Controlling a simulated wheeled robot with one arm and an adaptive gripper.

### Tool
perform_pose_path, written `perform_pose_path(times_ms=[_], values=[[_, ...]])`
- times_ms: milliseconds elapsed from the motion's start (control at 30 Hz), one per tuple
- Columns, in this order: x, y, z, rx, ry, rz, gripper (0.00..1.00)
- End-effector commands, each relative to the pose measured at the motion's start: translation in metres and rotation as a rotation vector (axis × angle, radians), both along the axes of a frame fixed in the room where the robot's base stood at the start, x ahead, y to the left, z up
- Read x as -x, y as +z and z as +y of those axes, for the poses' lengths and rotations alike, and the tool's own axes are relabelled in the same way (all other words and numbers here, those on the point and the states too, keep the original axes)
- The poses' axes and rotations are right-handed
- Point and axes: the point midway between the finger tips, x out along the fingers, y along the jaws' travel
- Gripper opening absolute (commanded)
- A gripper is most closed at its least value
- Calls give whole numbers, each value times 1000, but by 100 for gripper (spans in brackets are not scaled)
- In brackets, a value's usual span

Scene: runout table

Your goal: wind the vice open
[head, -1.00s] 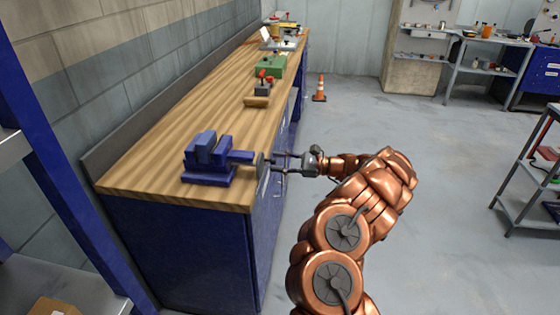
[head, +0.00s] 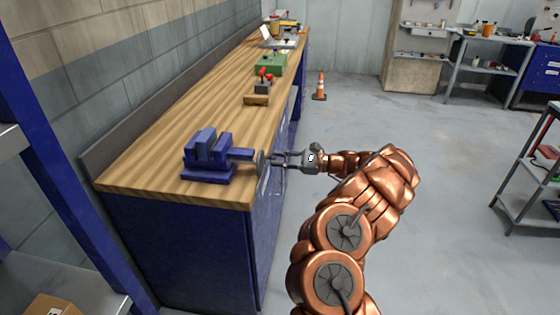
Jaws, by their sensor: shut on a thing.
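The blue vice (head: 208,158) stands on the near end of the wooden workbench (head: 165,150). Its blue screw end points right, towards the bench's front edge. A grey wheel-like handle (head: 260,162) sits at the end of the screw, seen nearly edge-on. My gripper (head: 273,161) reaches in from the right, level with the handle, and its fingers are shut on the handle's right side. The exact contact is too small to make out. The vice's jaws look close together, but the gap between them is hard to tell from here.
Farther along the bench are a wooden block with a red-topped dark item (head: 263,88) and a green box (head: 271,65). An orange cone (head: 320,88) stands on the floor beyond. A blue-framed shelf (head: 55,180) is at the left. The floor right of the bench is clear.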

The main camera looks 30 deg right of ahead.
Motion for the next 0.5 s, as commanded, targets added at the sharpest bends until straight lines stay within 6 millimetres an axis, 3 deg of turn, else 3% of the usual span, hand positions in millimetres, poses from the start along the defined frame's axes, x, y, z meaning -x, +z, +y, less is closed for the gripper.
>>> perform_pose_path(times_ms=[500], values=[[0, 3, 1, 128, 2, -152, 0]])
